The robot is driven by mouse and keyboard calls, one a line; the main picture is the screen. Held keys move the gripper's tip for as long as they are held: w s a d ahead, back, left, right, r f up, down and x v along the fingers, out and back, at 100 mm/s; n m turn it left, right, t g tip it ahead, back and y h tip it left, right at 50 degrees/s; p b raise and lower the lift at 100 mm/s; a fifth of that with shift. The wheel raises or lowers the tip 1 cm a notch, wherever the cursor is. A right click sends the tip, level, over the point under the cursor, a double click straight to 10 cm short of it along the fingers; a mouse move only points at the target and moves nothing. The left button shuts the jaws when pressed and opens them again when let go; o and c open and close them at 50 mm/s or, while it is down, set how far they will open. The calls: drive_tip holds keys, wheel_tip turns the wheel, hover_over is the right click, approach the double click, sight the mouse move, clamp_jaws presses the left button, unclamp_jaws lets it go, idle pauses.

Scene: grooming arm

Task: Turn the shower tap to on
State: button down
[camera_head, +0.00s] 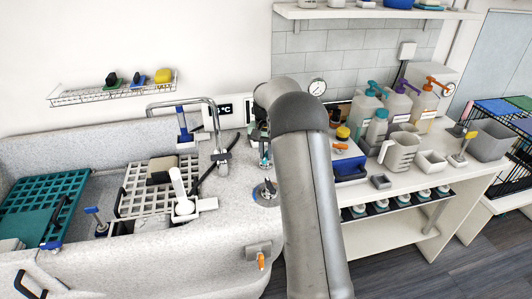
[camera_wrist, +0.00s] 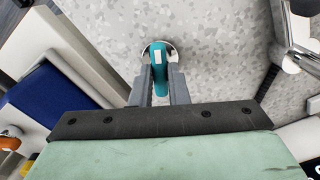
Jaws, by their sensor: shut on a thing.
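A teal lever (camera_wrist: 157,62) stands on a round chrome base on the speckled grey surface, and I take it to be the shower tap. In the wrist view my gripper (camera_wrist: 159,80) has one grey finger on each side of the lever and is shut on it. The lever's lower part is between the fingers, and its top end with a white mark shows beyond them. In the head view the teal lever (camera_head: 265,161) is a small patch below my gripper (camera_head: 263,150), which is partly hidden by my arm.
A chrome spout (camera_head: 221,155) with a dark hose stands left of my gripper. A blue-ringed round fitting (camera_head: 266,193) is just below it. A blue box (camera_head: 349,168), pump bottles (camera_head: 397,105) and a white jug (camera_head: 399,150) crowd the counter at right. The tub holds a white grate (camera_head: 133,190).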

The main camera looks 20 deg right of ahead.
sight(266, 155)
drive_tip(key=n, duration=0.5)
drive_tip(key=shift+r, duration=0.1)
drive_tip(key=shift+n, duration=0.4)
drive_tip(key=c, duration=1.4)
unclamp_jaws()
wheel_tip(266, 155, up, 17)
drive_tip(key=shift+r+b, duration=0.2)
drive_tip(key=shift+b, duration=0.2)
drive_tip(key=shift+a, duration=0.1)
